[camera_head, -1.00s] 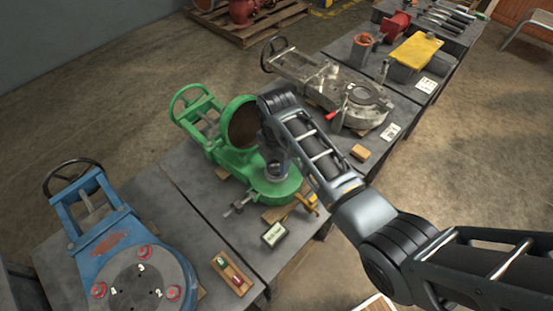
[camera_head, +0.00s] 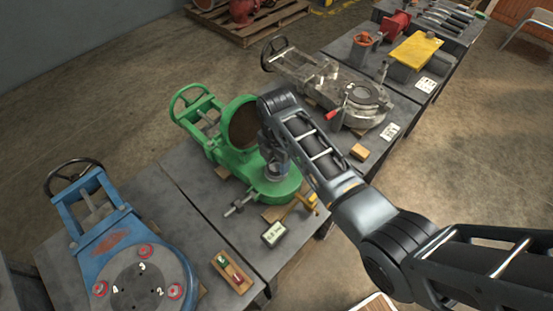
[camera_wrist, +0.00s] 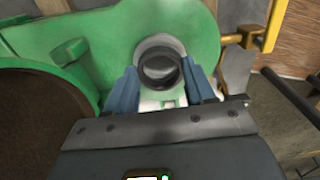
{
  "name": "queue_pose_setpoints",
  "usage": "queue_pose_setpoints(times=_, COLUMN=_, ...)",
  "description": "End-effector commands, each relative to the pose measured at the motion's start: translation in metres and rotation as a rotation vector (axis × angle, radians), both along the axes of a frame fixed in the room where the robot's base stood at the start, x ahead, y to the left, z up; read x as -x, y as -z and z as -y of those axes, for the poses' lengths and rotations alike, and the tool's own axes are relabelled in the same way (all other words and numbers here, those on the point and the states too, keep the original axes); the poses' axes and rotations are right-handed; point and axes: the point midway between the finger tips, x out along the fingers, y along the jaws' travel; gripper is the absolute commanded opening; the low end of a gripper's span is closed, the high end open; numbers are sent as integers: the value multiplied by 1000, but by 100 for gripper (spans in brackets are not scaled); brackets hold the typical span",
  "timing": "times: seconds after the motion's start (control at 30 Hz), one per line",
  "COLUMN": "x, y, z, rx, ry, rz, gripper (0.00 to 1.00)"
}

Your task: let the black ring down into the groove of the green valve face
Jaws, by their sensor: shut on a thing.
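The green valve (camera_head: 268,188) lies on a grey bench, with its flat face under my gripper and its round opening beside it. In the wrist view the green valve face (camera_wrist: 110,35) fills the top, with a pale round seat (camera_wrist: 160,42) in it. The black ring (camera_wrist: 160,67) is between the two blue fingertips of my gripper (camera_wrist: 160,88), which is shut on it. The ring overlaps the pale seat in the picture; I cannot tell whether it touches. The groove itself cannot be made out. In the head view my arm hides most of the ring.
A wooden tray (camera_head: 232,272) is on the bench in front. A blue valve (camera_head: 120,250) stands at left, a grey valve (camera_head: 335,85) behind at right.

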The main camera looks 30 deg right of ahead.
Motion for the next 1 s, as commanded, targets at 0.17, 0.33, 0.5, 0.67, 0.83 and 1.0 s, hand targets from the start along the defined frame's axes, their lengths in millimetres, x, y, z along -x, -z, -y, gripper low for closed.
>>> queue_pose_setpoints(times=0.17, x=0, y=1, z=0, rx=0, ry=0, rz=0, gripper=23)
queue_pose_setpoints(times=0.33, x=0, y=5, z=0, rx=0, ry=0, rz=0, gripper=23)
queue_pose_setpoints(times=0.5, x=0, y=9, z=0, rx=0, ry=0, rz=0, gripper=23)
queue_pose_setpoints(times=0.67, x=0, y=12, z=0, rx=0, ry=0, rz=1, gripper=23)
queue_pose_setpoints(times=0.83, x=0, y=16, z=0, rx=0, ry=0, rz=1, gripper=23)
queue_pose_setpoints(times=1.0, x=0, y=15, z=0, rx=0, ry=0, rz=1, gripper=23)
